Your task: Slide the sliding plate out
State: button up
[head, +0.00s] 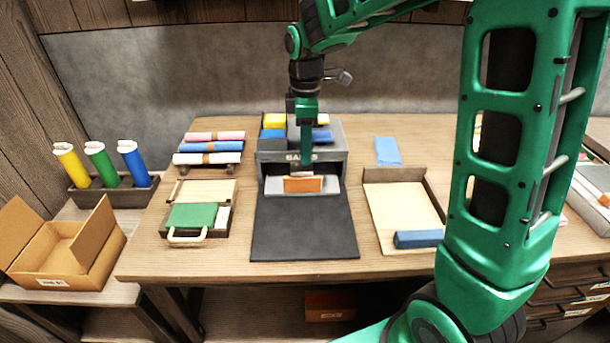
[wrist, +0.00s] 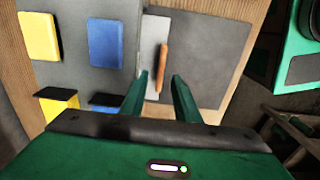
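A light grey plate (head: 328,184) with an upright orange handle (head: 303,184) sits at the front opening of a grey box (head: 330,152). It appears to be the sliding plate. In the wrist view, the pale plate (wrist: 155,50) and the orange handle (wrist: 163,62) lie just beyond my fingertips. My gripper (head: 304,166) reaches down in front of the box, near the handle. In the wrist view my gripper (wrist: 158,76) has its two green fingers apart, with the handle's near end roughly between their tips. I cannot tell whether they touch it.
A dark mat (head: 304,230) lies clear in front of the box. A green-topped tray (head: 192,216) stands to its left, and a wooden tray (head: 400,205) with a blue block (head: 418,239) to its right. Yellow and blue blocks (head: 273,121) sit on the box.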

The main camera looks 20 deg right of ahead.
aim_at(302, 177)
jog(key=f, duration=0.9)
jog(key=shift+s+a+f, duration=0.1)
jog(key=shift+a+f, duration=0.1)
jog(key=shift+a, duration=0.2)
